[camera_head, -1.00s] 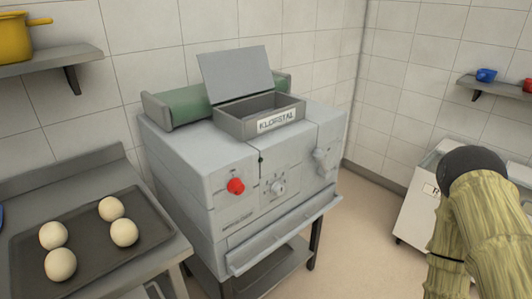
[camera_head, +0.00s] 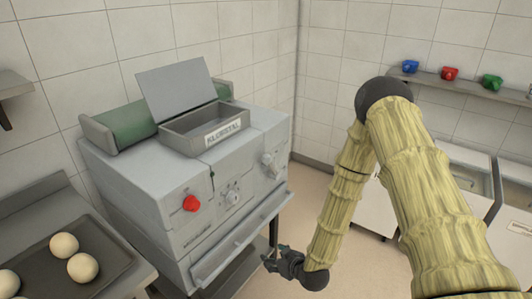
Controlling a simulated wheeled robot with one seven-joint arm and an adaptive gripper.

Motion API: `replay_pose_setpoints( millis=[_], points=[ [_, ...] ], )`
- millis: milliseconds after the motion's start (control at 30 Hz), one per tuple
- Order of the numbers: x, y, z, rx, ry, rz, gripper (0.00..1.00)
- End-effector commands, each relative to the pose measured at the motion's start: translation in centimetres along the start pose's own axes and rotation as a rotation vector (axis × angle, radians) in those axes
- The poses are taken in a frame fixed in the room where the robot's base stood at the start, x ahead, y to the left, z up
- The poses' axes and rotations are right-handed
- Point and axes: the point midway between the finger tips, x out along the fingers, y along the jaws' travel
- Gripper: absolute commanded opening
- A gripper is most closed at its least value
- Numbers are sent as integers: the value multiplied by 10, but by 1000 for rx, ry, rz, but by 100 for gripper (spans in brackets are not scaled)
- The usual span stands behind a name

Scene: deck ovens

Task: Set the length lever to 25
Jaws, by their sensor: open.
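The grey machine (camera_head: 150,195) stands against the back wall. Its front carries a red knob (camera_head: 190,203), a pale round dial (camera_head: 232,198) and a light grey handle-like control (camera_head: 270,163) at the right. A small dark knob (camera_head: 211,174) sits at the seam between the panels. I cannot tell which control is the length lever, and no scale numbers are readable. My gripper (camera_head: 269,261) is dark, open and empty. In the picture it is below and right of the controls, by the right end of the front tray, apart from the controls.
A sloping front tray (camera_head: 240,240) juts out below the controls. An open-lidded box (camera_head: 188,135) sits on top. A baking tray (camera_head: 112,253) with dough balls is at lower left. White bins (camera_head: 370,210) stand at right, below a shelf of coloured scoops (camera_head: 450,74).

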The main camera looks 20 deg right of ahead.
Motion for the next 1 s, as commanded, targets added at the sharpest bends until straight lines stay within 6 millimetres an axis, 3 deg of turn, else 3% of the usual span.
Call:
replay_pose_setpoints(
  millis=[33, 100, 200, 300, 400, 567, 1000],
  points=[
    [1, 23, -50, -36, 101, 27, 56],
    [4, 48, -104, -96, 228, 63, 56],
    [0, 80, -168, -170, 378, 120, 56],
    [-8, 105, -214, -225, 486, 171, 56],
    [-15, 120, -240, -260, 550, 206, 56],
    [-15, 129, -258, -282, 587, 225, 56],
    [34, 137, -294, -281, 585, 225, 56]
  ],
)
